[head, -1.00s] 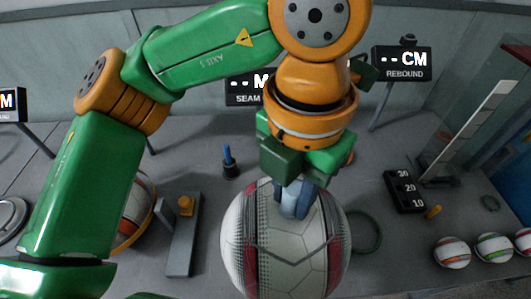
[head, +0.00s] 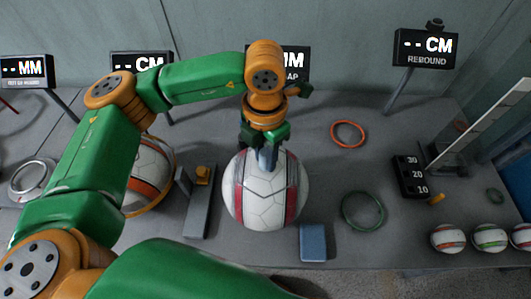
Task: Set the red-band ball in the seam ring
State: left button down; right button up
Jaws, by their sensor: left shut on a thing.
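The red-band ball (head: 262,205), white with dark red bands at its sides and a grey seam line, is in the middle of the head view. My left gripper (head: 267,158) comes down from above and is shut on the top of the ball. I cannot tell whether the ball touches the table. The "SEAM GAP" display (head: 297,61) stands behind, partly hidden by my arm. A green ring (head: 362,210) lies right of the ball and an orange ring (head: 348,133) lies farther back. No ring carries a readable seam label. My right gripper is not in view.
A blue block (head: 313,243) is by the front edge. A grey fixture with an orange knob (head: 202,176) is left of the ball. An orange-banded ball (head: 147,178) sits behind my arm. Several balls (head: 490,238) and a numbered block (head: 409,177) are at the right.

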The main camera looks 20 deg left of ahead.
pick_arm(q)
jog(key=shift+f, duration=0.55)
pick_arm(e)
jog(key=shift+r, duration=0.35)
pick_arm(q)
jog(key=shift+f, duration=0.1)
jog(key=shift+f+b, duration=0.25)
jog(key=shift+b, duration=0.05)
jog(key=c, duration=0.6)
grip_release()
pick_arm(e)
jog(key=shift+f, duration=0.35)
pick_arm(q)
jog(key=shift+r, duration=0.1)
